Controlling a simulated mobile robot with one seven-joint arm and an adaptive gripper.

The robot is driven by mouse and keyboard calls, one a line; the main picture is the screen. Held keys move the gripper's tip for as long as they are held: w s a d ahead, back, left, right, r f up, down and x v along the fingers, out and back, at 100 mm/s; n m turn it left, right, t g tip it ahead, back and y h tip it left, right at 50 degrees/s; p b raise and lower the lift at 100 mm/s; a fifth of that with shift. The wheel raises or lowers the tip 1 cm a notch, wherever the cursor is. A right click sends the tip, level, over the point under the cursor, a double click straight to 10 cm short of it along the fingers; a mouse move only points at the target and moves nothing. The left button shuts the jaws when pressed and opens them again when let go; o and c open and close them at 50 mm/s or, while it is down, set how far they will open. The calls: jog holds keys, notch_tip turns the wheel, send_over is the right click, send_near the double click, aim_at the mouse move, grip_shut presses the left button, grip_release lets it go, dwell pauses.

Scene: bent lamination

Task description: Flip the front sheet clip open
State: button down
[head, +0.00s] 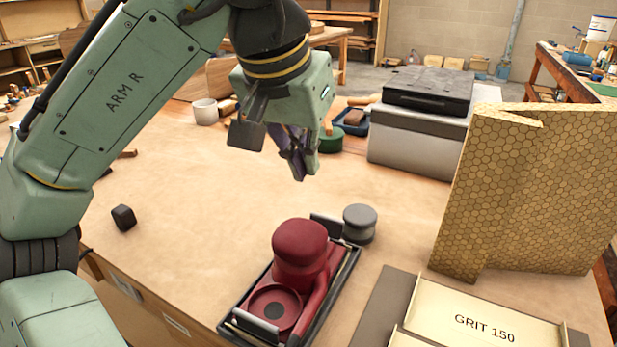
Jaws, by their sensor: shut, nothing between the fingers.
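A dark red sander (301,245) with a round knob sits on a black rectangular base (231,311) near the front of the workbench. A grey clip-like bar (256,324) lies across its near end, seemingly the front sheet clip; whether it is latched is too small to tell. A similar dark piece (326,224) stands up at the far end, partly behind the knob. My gripper (299,178) is shut and empty, pointing down above the bench, behind the sander and well clear of it.
A grey round knob-shaped object (360,223) stands close behind the sander. At right are a "GRIT 150" box (486,327) and an upright honeycomb-patterned panel (530,185). A grey case (415,140) stands behind. A black cube (124,217) sits left; bench between is clear.

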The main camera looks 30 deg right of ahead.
aim_at(324, 217)
jog(key=p+x, duration=0.1)
jog(key=x, duration=1.1)
jog(key=shift+d+f, duration=0.15)
jog(key=shift+f, duration=0.15)
jog(key=shift+w+d+p, duration=0.1)
jog(key=shift+d+p, duration=0.1)
jog(key=shift+p, duration=0.1)
jog(key=shift+a, duration=0.1)
